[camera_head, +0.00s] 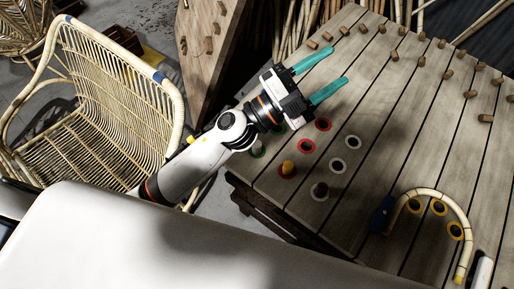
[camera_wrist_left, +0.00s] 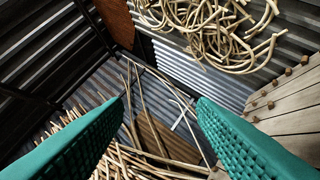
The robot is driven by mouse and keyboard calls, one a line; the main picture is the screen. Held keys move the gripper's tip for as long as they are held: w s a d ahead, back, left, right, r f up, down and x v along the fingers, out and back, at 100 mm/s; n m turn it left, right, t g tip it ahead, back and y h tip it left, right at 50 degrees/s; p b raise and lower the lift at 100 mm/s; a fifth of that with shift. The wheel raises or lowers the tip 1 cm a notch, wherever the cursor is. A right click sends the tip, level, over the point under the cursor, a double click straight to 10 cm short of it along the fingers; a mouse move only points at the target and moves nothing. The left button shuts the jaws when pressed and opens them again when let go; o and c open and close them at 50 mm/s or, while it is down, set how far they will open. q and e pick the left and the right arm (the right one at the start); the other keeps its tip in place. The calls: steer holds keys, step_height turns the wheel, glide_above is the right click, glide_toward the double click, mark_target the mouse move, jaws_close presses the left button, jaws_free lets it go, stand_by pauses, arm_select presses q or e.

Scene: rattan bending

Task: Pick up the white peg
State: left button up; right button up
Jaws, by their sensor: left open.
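Coloured ring holes are set in the wooden table (camera_head: 385,110). In the left wrist view the open fingers (camera_wrist_left: 160,105) point past the table, and no white peg shows there. My right gripper is not in view.
A bent rattan piece (camera_head: 455,205) arches near yellow-rimmed holes at the right. Small wooden pegs (camera_head: 447,74) stud the table's far part. A rattan chair (camera_head: 95,105) stands left; rattan poles (camera_wrist_left: 150,160) lie beyond the table.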

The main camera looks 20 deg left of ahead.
arm_select(q)
steer(key=s+d+f+m+g+h, duration=0.25)
steer(key=s+d+m+g, duration=0.3)
steer(key=m+g, duration=0.6)
steer(key=m+g+y, duration=0.4)
steer(key=m+y, duration=0.1)
steer(key=y, duration=1.5)
glide_toward(257, 144)
step_height(257, 144, down, 3)
steer(key=shift+f+p, duration=0.25)
steer(key=shift+p, duration=0.45)
step_height(257, 144, down, 5)
steer(key=shift+s+f+p, duration=0.15)
steer(key=shift+f+p, duration=0.1)
steer(key=shift+p, duration=0.6)
steer(key=shift+f, duration=0.45)
steer(key=shift+c, duration=0.2)
